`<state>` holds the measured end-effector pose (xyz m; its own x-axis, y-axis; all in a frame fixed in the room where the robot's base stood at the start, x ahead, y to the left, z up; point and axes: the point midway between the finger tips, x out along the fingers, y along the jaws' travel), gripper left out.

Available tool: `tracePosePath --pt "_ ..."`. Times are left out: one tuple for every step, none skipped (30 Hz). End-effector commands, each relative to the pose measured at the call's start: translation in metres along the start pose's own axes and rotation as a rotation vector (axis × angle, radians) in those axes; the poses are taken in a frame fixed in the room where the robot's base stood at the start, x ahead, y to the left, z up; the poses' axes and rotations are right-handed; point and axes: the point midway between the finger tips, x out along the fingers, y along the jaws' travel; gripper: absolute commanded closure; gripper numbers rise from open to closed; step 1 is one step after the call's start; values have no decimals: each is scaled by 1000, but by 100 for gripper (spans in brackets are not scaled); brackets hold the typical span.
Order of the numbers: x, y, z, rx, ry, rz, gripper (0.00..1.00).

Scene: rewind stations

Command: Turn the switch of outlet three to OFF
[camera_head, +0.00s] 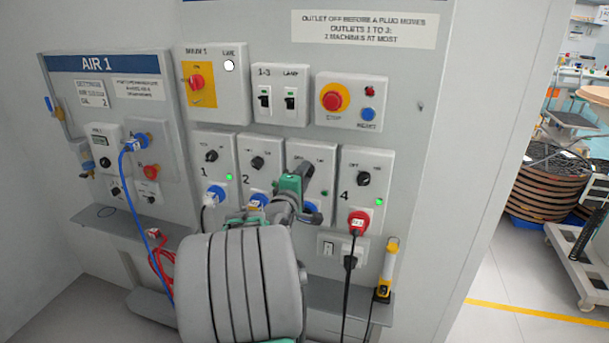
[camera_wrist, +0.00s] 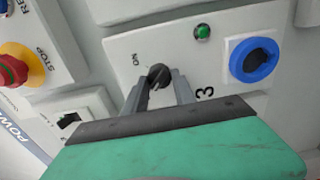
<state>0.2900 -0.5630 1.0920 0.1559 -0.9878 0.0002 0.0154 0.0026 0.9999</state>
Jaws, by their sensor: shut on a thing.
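Outlet three is a white box (camera_head: 325,154) between outlets two and four, largely covered by my arm in the head view. In the wrist view its panel (camera_wrist: 180,48) shows the number 3, an ON mark, a green lamp (camera_wrist: 203,32) and a round blue socket (camera_wrist: 254,60) with no plug in it. The black rotary switch (camera_wrist: 158,75) sits between the two grey fingers of my gripper (camera_wrist: 157,84), which is shut on it. My gripper (camera_head: 303,177) also shows at the switch in the head view. The switch's exact pointing direction is hard to tell.
Outlet four (camera_head: 366,178) has a red plug (camera_head: 358,222) and a green light. Outlet one (camera_head: 214,167) has a blue-and-white plug and a green light. Outlet two (camera_head: 258,162) is close left of my gripper. A red stop button (camera_head: 332,100) is above. A shelf (camera_head: 335,297) runs below.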

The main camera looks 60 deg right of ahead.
Motion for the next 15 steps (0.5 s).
tracePosePath --pt "0 0 0 -1 0 0 100" --pt "0 0 0 -1 0 0 100" --pt "0 0 0 -1 0 0 100" --pt "0 0 0 -1 0 0 67" --pt "0 0 0 -1 0 0 65" --pt "0 0 0 0 0 0 62" --pt "0 0 0 0 0 0 59" --pt "0 0 0 0 0 0 57" --pt "0 0 0 0 0 0 53" --pt "0 0 0 0 0 0 51" --pt "0 0 0 0 0 0 49" --pt "0 0 0 0 0 0 46" --pt "0 0 0 0 0 0 46" --pt "0 0 0 0 0 0 46" --pt "0 0 0 0 0 0 46"
